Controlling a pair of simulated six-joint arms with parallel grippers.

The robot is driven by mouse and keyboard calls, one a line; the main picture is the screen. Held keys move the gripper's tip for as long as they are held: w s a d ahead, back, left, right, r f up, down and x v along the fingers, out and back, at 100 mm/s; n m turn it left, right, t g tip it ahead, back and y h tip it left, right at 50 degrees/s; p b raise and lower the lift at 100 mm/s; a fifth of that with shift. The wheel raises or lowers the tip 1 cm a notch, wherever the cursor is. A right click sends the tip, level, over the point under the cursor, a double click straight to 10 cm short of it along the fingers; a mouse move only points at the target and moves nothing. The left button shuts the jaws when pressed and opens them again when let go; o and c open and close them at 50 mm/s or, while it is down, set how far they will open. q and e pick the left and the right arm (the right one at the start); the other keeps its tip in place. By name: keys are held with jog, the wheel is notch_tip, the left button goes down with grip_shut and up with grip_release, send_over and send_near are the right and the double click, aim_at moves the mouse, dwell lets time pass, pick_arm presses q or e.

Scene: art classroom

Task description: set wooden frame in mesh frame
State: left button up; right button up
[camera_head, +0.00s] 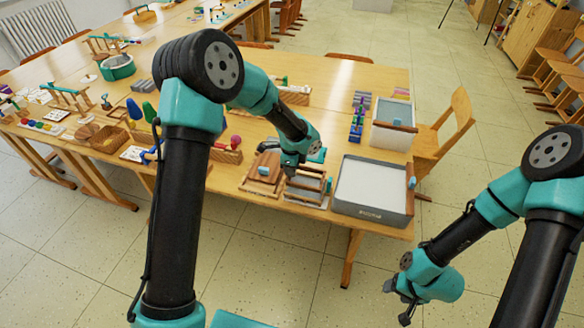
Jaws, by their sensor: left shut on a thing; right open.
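My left gripper (290,172) is low over the front of the table and shut on a brown wooden frame (307,190). The gripper partly covers this frame, so the grip itself and any mesh frame underneath are hard to make out. Directly left of it lies another brown frame-like piece (258,186) with a small blue block on it; I cannot tell whether it has mesh. My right gripper (404,300) is open and empty, off the table at the lower right, over the floor.
A grey tub (372,213) with a white inside stands right of the held frame, at the table's corner. Behind it is a wood-edged tray (394,126). Colored blocks (357,120) stand left of that tray. A wooden chair (446,128) is close to the table's right edge.

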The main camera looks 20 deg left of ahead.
pick_arm(q)
jog(key=shift+f, duration=1.95)
dwell(1.9)
dwell(0.3)
jog(key=o, duration=1)
jog(key=shift+r, duration=0.1)
notch_tip(320, 180, up, 17)
jog(key=shift+r, duration=0.15)
dwell(0.9)
